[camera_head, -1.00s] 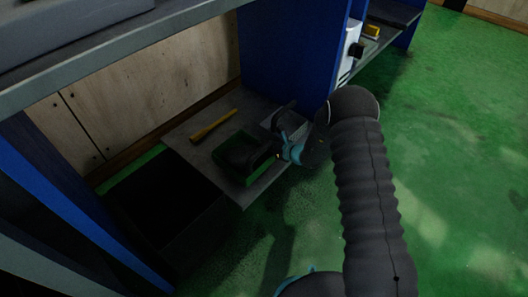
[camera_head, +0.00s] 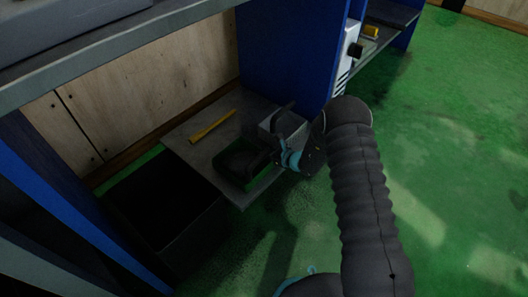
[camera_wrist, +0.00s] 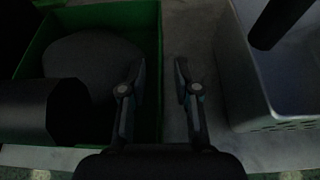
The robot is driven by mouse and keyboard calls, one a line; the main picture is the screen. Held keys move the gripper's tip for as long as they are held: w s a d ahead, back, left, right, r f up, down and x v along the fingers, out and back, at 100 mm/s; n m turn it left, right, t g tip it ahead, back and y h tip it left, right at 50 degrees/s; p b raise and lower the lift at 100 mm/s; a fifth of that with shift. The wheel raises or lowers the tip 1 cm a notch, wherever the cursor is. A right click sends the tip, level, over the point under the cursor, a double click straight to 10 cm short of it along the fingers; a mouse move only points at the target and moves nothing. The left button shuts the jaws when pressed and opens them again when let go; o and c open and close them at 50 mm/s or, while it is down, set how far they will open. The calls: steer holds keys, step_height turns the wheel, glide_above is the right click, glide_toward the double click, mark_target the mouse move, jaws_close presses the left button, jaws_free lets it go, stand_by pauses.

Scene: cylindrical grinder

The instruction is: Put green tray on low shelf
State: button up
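The green tray (camera_head: 222,178) rests on the low shelf (camera_head: 196,152), near its front edge. It holds dark objects. In the wrist view the tray (camera_wrist: 155,30) fills the left side, with a grey rounded piece (camera_wrist: 88,60) and a black cylinder (camera_wrist: 40,112) in it. My gripper (camera_head: 278,152) is low beside the tray's right end. In the wrist view my gripper (camera_wrist: 160,82) has its fingers apart, and the tray's right wall appears between them. I cannot tell how deep the fingers reach. I see no grip on anything.
A light grey basket (camera_wrist: 238,85) with a dark item stands close right of my gripper. A yellow-handled tool (camera_head: 213,126) lies behind the tray. A dark open bin (camera_head: 160,205) is at the left. A blue panel (camera_head: 290,50) rises behind. Green floor lies open at right.

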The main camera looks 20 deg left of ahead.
steer(key=shift+r, duration=0.15)
steer(key=p+v, duration=0.1)
steer(key=v, duration=1.1)
steer(key=s+d+r+n+g+h, duration=0.15)
steer(key=s+r+n, duration=0.25)
steer(key=r, duration=0.5)
steer(key=s+d+r+n+g, duration=0.25)
steer(key=s+r+n, duration=0.2)
steer(key=r, duration=0.45)
steer(key=s+d+r+n+g+h, duration=0.15)
steer(key=s+r+n, duration=0.25)
steer(key=r, duration=0.5)
steer(key=s+d+r+n+t+h, duration=0.3)
steer(key=s+d+r+n+h, duration=0.1)
steer(key=s+d, duration=0.5)
steer(key=s+d+r+n+t+h, duration=0.3)
steer(key=s+d+r+n+h, duration=0.2)
steer(key=s+d, duration=0.5)
steer(key=d+r+n, duration=0.1)
steer(key=d+r, duration=0.1)
steer(key=d, duration=0.2)
steer(key=shift+s+d+r+h, duration=0.2)
steer(key=shift+r+h, duration=0.1)
steer(key=shift+r, duration=0.1)
